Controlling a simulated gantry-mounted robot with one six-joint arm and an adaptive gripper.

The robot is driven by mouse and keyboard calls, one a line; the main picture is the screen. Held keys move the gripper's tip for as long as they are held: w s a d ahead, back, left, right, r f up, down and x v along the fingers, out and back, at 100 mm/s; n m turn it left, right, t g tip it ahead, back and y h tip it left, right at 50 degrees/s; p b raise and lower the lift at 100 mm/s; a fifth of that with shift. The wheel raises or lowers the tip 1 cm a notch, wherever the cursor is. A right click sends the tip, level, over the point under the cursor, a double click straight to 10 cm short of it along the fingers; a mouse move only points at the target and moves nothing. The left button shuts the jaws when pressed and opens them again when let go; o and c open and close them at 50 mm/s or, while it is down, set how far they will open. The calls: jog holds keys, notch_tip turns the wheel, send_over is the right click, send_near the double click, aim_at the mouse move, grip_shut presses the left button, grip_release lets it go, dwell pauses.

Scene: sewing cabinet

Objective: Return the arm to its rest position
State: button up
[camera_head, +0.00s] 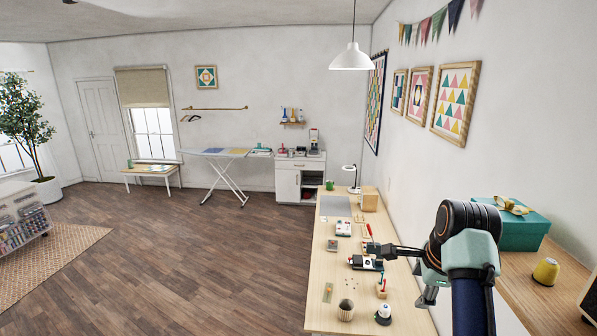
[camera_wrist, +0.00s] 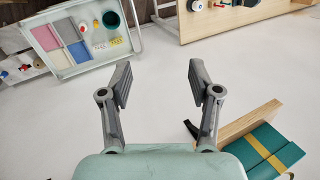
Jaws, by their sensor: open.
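My arm rises at the lower right of the head view, bent above the right side of the long wooden table (camera_head: 318,285). My gripper (camera_wrist: 158,82) shows in the wrist view with its two grey fingers spread wide apart and nothing between them. In the head view my gripper (camera_head: 427,292) is small and partly hidden by my own arm, near the table's right edge. I cannot tell its exact height above the table.
A teal gift box (camera_head: 522,231) sits on a wooden surface right of my arm; it also shows in the wrist view (camera_wrist: 268,150). A white pendant lamp (camera_head: 351,60) hangs above.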

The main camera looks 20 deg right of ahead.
jog(key=a+f+n+t, duration=0.25)
jog(key=a+n, duration=0.25)
jog(key=a, duration=0.3)
jog(key=a+f+n+t, duration=0.1)
jog(key=a+f+n, duration=0.3)
jog(key=a, duration=0.5)
jog(key=a+f+n+t, duration=0.2)
jog(key=a+f+n, duration=0.25)
jog(key=a, duration=0.35)
jog(key=s+a+r+n+t+y, duration=0.1)
jog(key=s+a+r+n+t, duration=0.1)
jog(key=s+a+n, duration=0.8)
jog(key=s+a+t, duration=0.1)
jog(key=s+a, duration=0.2)
jog(key=a, duration=0.1)
jog(key=shift+s+a+r+n+y, duration=0.25)
jog(key=shift+s+r+n+y, duration=0.1)
jog(key=shift+s+r+y, duration=0.05)
